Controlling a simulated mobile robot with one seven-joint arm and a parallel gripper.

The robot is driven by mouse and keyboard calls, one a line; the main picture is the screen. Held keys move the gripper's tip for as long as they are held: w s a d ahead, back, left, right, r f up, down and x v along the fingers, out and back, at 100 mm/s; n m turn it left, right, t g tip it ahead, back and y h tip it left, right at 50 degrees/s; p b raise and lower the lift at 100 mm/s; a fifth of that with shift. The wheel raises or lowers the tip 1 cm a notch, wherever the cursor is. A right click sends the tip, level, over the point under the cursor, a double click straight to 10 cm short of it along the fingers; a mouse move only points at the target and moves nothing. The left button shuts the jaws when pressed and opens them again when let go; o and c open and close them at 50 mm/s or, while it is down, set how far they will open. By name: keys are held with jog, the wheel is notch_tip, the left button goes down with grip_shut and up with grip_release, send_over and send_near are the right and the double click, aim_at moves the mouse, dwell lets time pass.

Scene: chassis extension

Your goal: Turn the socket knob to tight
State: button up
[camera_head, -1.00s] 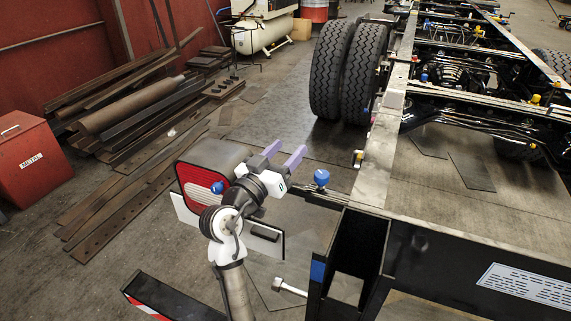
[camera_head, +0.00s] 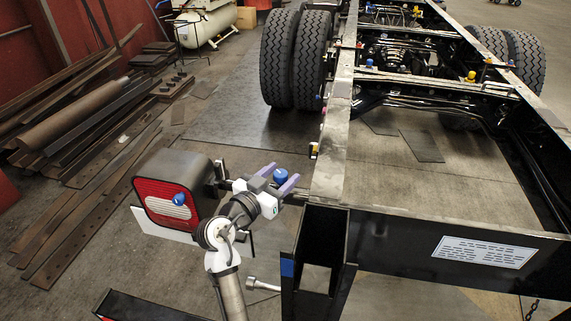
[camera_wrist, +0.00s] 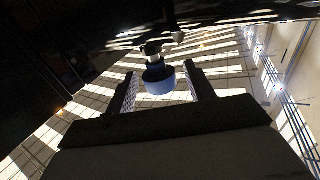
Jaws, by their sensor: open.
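A round blue knob (camera_head: 280,176) sits on the bar beside the tail light, left of the chassis corner. In the head view it lies between the two purple fingers of my gripper (camera_head: 279,178). In the wrist view the blue knob (camera_wrist: 159,83), on a metal stem, shows between the two dark fingers of my gripper (camera_wrist: 161,82). Gaps show on both sides of it, and the fingers are open and not pressed on it. The knob's markings and how far it is turned cannot be made out.
The black chassis beam (camera_head: 455,250) and upright post are close on the right. Steel bars (camera_head: 75,125) lie at the far left. Open floor lies behind.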

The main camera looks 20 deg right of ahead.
jog(key=shift+x, duration=1.35)
jog(key=shift+c, duration=0.3)
jog(key=c, duration=0.9)
jog(key=shift+f, duration=0.1)
jog(key=shift+f+m+g+h+b, duration=0.15)
jog(key=shift+m+g+h+b, duration=0.4)
jog(key=shift+g+b, duration=0.5)
jog(key=g+b, duration=0.1)
jog(key=m+b, duration=0.1)
jog(key=shift+s+m+g+h+b, duration=0.15)
jog(key=shift+m+g+h+b, duration=0.1)
jog(key=shift+g+h+b, duration=0.1)
jog(key=m+g+b, duration=0.2)
jog(key=g, duration=0.1)
jog(key=m+g+h+b, duration=0.1)
jog(key=g+b, duration=0.1)
jog(key=shift+s+d+m, duration=0.1)
jog(key=shift+s+m, duration=0.2)
jog(key=shift+s, duration=0.1)
jog(key=shift+r+g, duration=0.2)
jog(key=shift+g, duration=0.2)
